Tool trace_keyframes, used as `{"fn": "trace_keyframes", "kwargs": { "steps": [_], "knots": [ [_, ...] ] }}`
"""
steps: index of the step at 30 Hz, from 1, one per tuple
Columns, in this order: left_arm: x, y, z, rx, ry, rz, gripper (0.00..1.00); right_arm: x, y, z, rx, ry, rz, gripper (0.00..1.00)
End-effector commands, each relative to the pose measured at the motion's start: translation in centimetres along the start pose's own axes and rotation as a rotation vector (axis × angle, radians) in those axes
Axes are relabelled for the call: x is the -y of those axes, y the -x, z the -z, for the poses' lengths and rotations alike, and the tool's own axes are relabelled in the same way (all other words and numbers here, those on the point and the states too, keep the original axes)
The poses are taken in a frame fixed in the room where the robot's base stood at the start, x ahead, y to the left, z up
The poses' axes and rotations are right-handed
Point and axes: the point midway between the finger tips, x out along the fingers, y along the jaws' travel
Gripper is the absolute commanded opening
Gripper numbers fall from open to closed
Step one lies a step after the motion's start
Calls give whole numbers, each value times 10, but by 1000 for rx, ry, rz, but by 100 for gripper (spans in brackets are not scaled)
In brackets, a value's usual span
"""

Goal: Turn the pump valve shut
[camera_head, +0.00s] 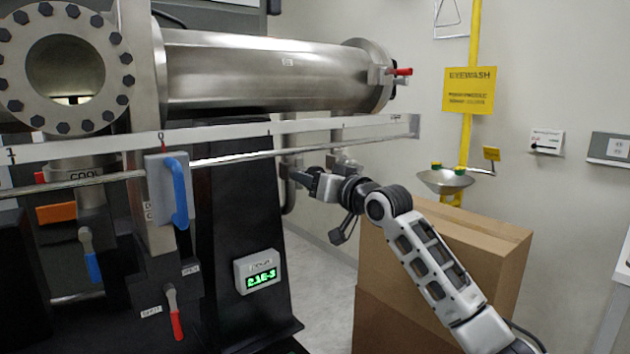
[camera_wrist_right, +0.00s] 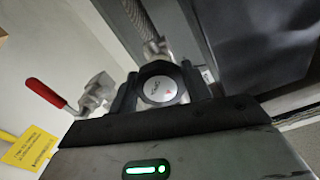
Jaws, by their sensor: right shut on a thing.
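A round silver knob (camera_wrist_right: 160,88) with small print and a red mark on its face sits between the fingers of my right gripper (camera_wrist_right: 163,93) in the right wrist view. The gripper is shut on it, with one dark finger on each side. In the head view, my right gripper (camera_head: 308,182) reaches to the pipework under the right part of the big steel cylinder (camera_head: 265,72). The knob is hard to make out there. I cannot read its label to confirm that it is the pump valve. My left gripper is not in view.
A red-handled lever (camera_head: 400,72) sits on the cylinder's right end. A long metal rail (camera_head: 300,126) runs above my gripper. A green readout (camera_head: 261,278) and blue and red handles are at left.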

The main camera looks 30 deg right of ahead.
Motion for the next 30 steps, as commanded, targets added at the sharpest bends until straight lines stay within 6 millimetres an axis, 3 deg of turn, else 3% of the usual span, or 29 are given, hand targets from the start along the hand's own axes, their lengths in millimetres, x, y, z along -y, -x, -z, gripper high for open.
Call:
{"fn": "trace_keyframes", "kwargs": {
  "steps": [15,30],
  "knots": [
    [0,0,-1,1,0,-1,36,2,0,-2,4,-471,0,26],
    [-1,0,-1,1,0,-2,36,2,0,-2,6,-706,-1,26]
  ]
}}
